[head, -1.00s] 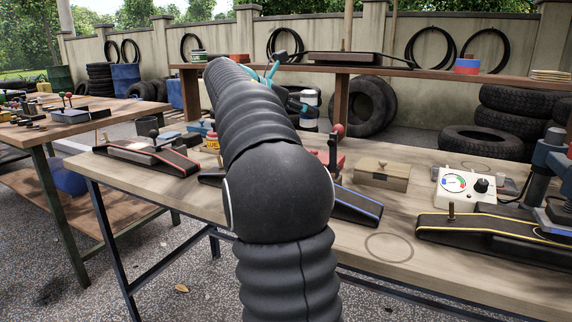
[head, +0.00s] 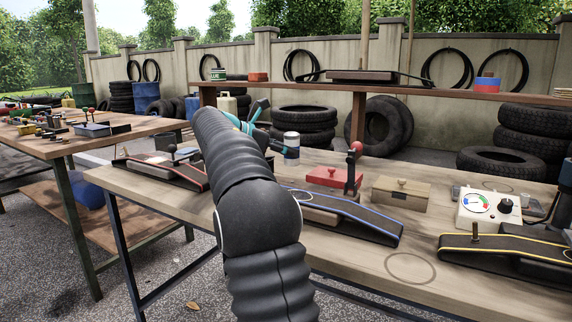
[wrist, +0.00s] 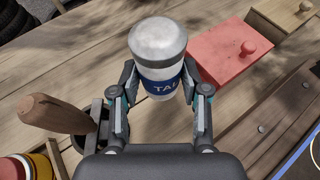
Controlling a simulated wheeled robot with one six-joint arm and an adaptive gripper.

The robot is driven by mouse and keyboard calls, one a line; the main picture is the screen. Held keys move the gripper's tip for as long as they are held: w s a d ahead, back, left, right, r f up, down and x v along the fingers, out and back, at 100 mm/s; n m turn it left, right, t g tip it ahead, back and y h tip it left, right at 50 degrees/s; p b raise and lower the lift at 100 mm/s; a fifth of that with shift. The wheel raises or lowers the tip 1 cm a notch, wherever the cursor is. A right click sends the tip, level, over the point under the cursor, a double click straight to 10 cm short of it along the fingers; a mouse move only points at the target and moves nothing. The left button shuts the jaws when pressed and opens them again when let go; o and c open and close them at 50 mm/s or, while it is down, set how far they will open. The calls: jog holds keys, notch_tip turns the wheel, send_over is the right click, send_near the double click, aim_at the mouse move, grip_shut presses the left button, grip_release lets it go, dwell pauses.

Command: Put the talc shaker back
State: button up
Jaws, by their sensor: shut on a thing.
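The talc shaker (wrist: 161,62) is a white cylinder with a grey domed top and a blue band with part of a "TALC"-like label. In the wrist view my gripper (wrist: 160,80) is shut on it, one finger on each side. In the head view the shaker (head: 291,148) shows beyond my arm, near the far side of the workbench (head: 340,245), beside the teal parts of my gripper (head: 258,118). I cannot tell whether its base touches the bench.
A red lidded box (head: 335,178) is right of the shaker, with a wooden box (head: 400,192) farther right. A wooden handle (wrist: 55,114) stands left in the wrist view. A raised shelf (head: 440,96) runs behind. Ring outlines mark bare bench, one near the front (head: 410,268).

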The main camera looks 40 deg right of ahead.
aim_at(285, 162)
jog(key=shift+f+b, duration=0.6)
jog(key=shift+f, duration=1.3)
jog(key=shift+f, duration=0.15)
jog(key=o, duration=1.2)
jog(key=p+v, duration=0.2)
jog(key=v, duration=1)
jog(key=shift+r, duration=0.25)
